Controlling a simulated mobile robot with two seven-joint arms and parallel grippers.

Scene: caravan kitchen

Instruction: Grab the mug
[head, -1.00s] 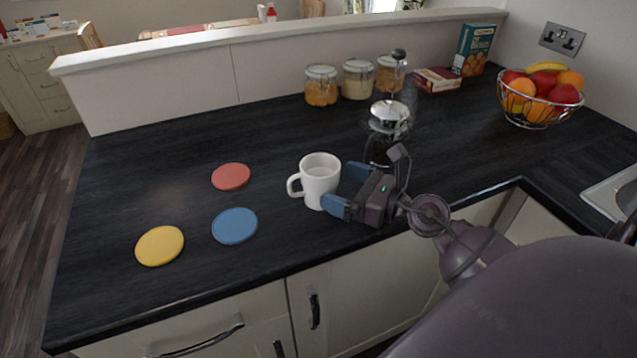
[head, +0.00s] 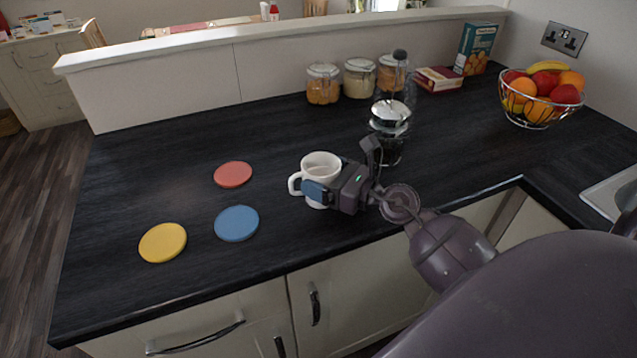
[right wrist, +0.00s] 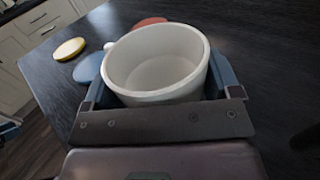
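The white mug (head: 321,166) stands upright on the dark worktop, its handle toward the left. My right gripper (head: 326,184) is at the mug from the right, with one blue finger in front of its near side; the far finger is hidden in the head view. In the right wrist view, the empty mug (right wrist: 158,62) sits between the two widely spread blue fingers of my right gripper (right wrist: 160,88), close to both. I see no clear sign of squeezing.
A red coaster (head: 233,174), blue coaster (head: 237,223) and yellow coaster (head: 162,242) lie left of the mug. A French press (head: 389,120) stands close behind my right gripper. Storage jars (head: 323,85) and a fruit basket (head: 541,97) are farther back. The left worktop is mostly free.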

